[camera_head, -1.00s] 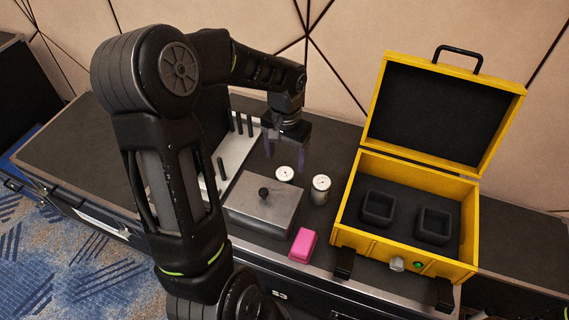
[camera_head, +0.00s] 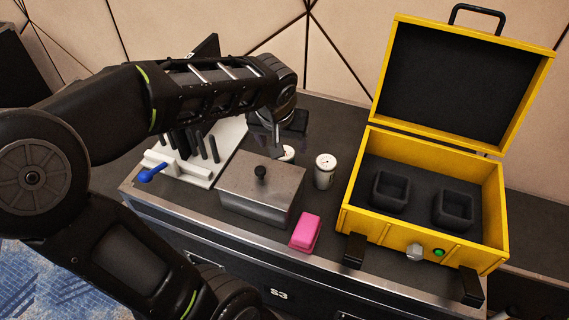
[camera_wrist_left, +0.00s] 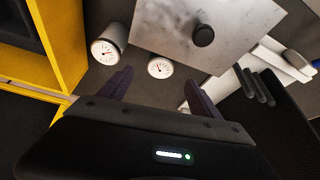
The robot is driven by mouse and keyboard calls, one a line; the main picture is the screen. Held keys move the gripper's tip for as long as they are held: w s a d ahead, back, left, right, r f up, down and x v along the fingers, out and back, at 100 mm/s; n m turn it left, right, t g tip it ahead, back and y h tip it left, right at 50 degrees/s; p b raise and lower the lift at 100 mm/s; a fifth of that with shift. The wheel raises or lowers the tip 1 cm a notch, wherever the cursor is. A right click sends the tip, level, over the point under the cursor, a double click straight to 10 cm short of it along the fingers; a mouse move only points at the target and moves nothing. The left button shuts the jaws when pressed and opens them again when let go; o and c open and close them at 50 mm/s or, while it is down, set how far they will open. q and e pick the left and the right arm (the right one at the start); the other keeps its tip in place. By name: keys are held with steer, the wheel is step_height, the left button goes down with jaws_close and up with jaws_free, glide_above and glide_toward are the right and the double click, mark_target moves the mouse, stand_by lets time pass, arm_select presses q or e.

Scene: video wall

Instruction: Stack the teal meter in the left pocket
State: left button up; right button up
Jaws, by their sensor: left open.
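Two round meters with white dials stand on the dark case top. One is a pale upright cylinder (camera_head: 325,172), also in the wrist view (camera_wrist_left: 107,45). The other dial (camera_head: 288,152) is partly hidden by my gripper; the wrist view shows its face (camera_wrist_left: 160,67). No teal shows on either, so I cannot tell which is the teal meter. My left gripper (camera_wrist_left: 158,88) is open and empty, its fingers either side of the second dial's line, apparently above it. The open yellow case (camera_head: 425,240) holds a left pocket (camera_head: 390,190) and a right pocket (camera_head: 453,208), both empty.
A metal box with a black knob (camera_head: 262,190) stands left of the meters, a pink block (camera_head: 305,232) in front. A white rack (camera_head: 225,140) with dark pegs and a blue-handled item (camera_head: 152,173) are further left. The case's raised lid (camera_head: 455,85) stands behind its pockets.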

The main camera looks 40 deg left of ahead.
mark_target(289, 158)
arm_select(q)
steer(key=shift+x, duration=1.35)
steer(key=shift+b+x, duration=0.3)
steer(key=shift+x, duration=2.35)
steer(key=shift+s, duration=0.1)
jaws_close()
